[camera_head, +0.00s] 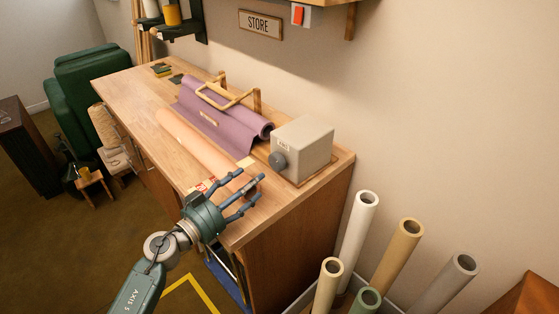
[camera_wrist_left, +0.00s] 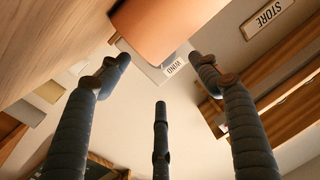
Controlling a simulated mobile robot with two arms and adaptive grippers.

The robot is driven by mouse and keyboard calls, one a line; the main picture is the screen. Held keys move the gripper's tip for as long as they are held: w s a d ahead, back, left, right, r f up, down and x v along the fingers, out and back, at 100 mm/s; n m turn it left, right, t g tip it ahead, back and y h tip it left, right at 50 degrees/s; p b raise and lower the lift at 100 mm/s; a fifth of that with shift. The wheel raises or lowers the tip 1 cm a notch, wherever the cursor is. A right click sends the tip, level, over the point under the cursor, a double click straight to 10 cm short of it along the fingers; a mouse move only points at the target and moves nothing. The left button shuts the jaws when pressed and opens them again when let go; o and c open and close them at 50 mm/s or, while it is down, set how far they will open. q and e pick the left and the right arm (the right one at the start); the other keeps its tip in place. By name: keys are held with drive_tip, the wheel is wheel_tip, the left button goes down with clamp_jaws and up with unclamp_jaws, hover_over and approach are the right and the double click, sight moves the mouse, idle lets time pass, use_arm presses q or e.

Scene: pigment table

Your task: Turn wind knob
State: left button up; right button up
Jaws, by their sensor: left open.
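The wind knob (camera_head: 278,161) is a dark grey round knob on the front of a light grey box (camera_head: 310,143) labelled WIND, at the right end of the wooden table. My left gripper (camera_head: 250,187) is open and empty, its fingers spread, over the table's front edge. It is in front of and to the left of the knob, apart from it. In the left wrist view, the open fingers of my left gripper (camera_wrist_left: 159,75) frame part of the grey box with its WIND label (camera_wrist_left: 174,64). An orange roll (camera_wrist_left: 165,22) covers the rest, and I cannot make out the knob there.
A peach roll (camera_head: 195,140) and a purple sheet (camera_head: 205,117) lie on the table (camera_head: 128,86), left of the box. A wooden frame (camera_head: 228,99) stands over the purple roll. Several upright tubes (camera_head: 357,228) stand in a bin at the right.

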sight(275, 164)
use_arm(q)
drive_tip(key=shift+w+d+r, duration=0.2)
drive_tip(key=shift+w+d, duration=0.1)
drive_tip(key=x, duration=0.4)
drive_tip(key=shift+w+d, duration=0.2)
drive_tip(key=shift+w, duration=0.05)
drive_tip(key=x, duration=0.3)
drive_tip(key=shift+f+b, duration=0.15)
drive_tip(key=shift+b, duration=0.2)
drive_tip(key=shift+w+d, duration=0.3)
drive_tip(key=shift+w, duration=0.2)
use_arm(e)
drive_tip(key=shift+s+a+f, duration=0.35)
drive_tip(key=shift+s+a, duration=0.3)
drive_tip(key=shift+a, duration=0.15)
use_arm(q)
drive_tip(key=shift+c, duration=0.5)
